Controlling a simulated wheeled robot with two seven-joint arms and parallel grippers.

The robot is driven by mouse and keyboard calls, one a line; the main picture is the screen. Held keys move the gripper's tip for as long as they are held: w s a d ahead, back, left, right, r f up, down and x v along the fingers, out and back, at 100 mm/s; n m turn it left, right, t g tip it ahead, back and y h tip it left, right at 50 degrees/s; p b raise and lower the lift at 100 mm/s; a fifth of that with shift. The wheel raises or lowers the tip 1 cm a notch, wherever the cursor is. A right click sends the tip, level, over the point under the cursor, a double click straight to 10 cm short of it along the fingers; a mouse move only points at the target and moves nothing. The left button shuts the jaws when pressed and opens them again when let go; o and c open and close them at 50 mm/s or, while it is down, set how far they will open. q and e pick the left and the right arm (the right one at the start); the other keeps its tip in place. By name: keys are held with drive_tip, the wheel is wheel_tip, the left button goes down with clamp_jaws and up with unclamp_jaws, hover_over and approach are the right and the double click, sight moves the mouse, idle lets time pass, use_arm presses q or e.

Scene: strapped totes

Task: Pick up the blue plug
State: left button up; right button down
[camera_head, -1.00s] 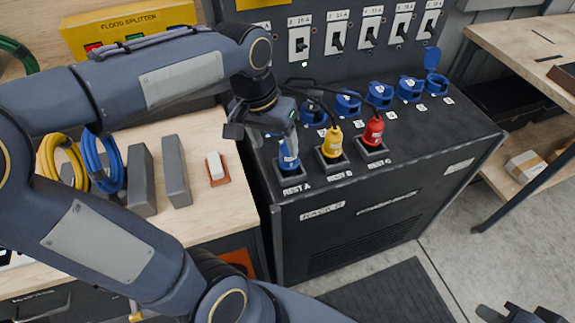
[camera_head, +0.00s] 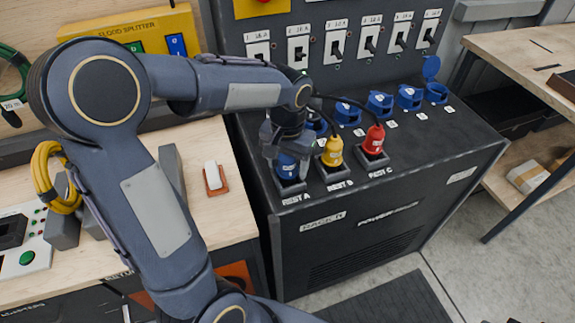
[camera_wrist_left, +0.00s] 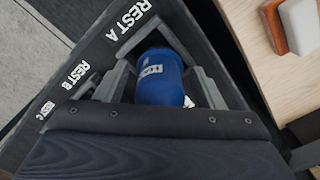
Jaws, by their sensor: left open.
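The blue plug (camera_head: 287,166) sits in the holder marked REST A at the left front of the black rack. My left gripper (camera_head: 284,150) is lowered over it from above, with its jaws apart. In the left wrist view the blue plug (camera_wrist_left: 160,77) lies between the two open fingers (camera_wrist_left: 162,78), with a finger on either side. I cannot tell whether the fingers touch it. The plug's top and cable end are partly hidden by the gripper. My right gripper (camera_head: 514,321) barely shows as a dark tip at the bottom right edge; its jaws cannot be made out.
A yellow plug (camera_head: 332,152) in REST B and a red plug (camera_head: 374,139) in REST C stand close to the right, with black cables. Blue sockets (camera_head: 380,103) line up behind. A wooden bench (camera_head: 225,215) with a white-and-orange block (camera_head: 213,176) is at left.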

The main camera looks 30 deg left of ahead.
use_arm(q)
drive_tip(key=c, duration=1.1)
drive_tip(key=shift+c, duration=0.2)
